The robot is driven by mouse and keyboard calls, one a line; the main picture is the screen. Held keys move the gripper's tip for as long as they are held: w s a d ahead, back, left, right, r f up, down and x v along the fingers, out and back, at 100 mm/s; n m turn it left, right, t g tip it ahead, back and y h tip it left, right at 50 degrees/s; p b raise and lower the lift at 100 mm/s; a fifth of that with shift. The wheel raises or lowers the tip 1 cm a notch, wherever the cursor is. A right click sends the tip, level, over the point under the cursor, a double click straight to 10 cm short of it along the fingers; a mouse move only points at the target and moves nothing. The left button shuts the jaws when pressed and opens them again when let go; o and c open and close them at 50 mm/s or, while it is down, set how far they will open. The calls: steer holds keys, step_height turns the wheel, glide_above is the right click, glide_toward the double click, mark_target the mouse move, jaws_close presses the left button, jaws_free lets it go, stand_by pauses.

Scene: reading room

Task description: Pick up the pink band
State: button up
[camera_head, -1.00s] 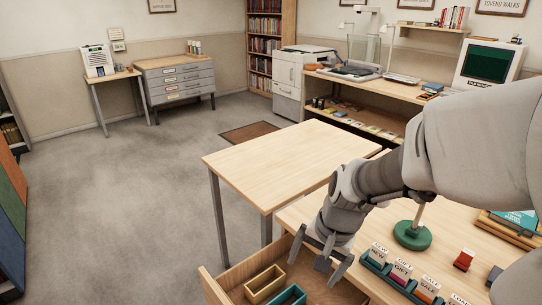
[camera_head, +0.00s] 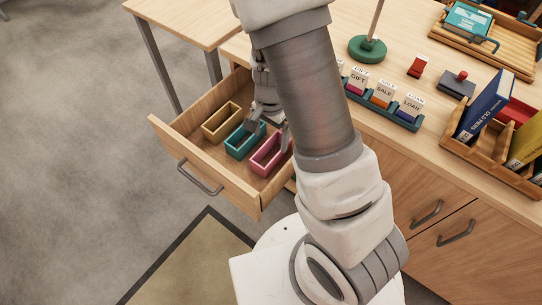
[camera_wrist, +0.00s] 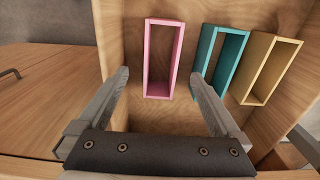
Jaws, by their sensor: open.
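No separate loose band shows clearly. Two pink things are in view. A pink open-topped rectangular holder (camera_head: 259,170) lies in the open drawer, and it also shows in the wrist view (camera_wrist: 149,60); it looks empty. A magenta-pink piece (camera_head: 355,89) sits under the GIFT card in the green rack on the desk. I cannot tell which of these is the band. My gripper (camera_head: 268,130) is open and empty over the drawer, pointing down. In the wrist view the pink holder lies below and between its fingertips (camera_wrist: 160,75), not touched.
A teal holder (camera_head: 236,153) and a yellow holder (camera_head: 208,131) lie beside the pink one in the wooden drawer (camera_head: 243,198). The green rack (camera_head: 404,122) holds several labelled cards. A green round base (camera_head: 367,49), red stamp (camera_head: 418,66) and book tray (camera_head: 470,152) stand on the desk.

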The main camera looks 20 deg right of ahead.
mark_target(270, 145)
step_height(270, 145, down, 4)
steer(key=shift+f+b, duration=0.25)
steer(key=shift+b, duration=0.45)
steer(key=f+b, duration=0.1)
steer(key=f, duration=0.2)
steer(key=f+b, duration=0.1)
steer(key=f, duration=0.1)
steer(key=shift+w+d+f+b, duration=0.15)
steer(key=shift+w+d+b, duration=0.05)
steer(key=shift+w+b, duration=0.15)
steer(key=c, duration=1.3)
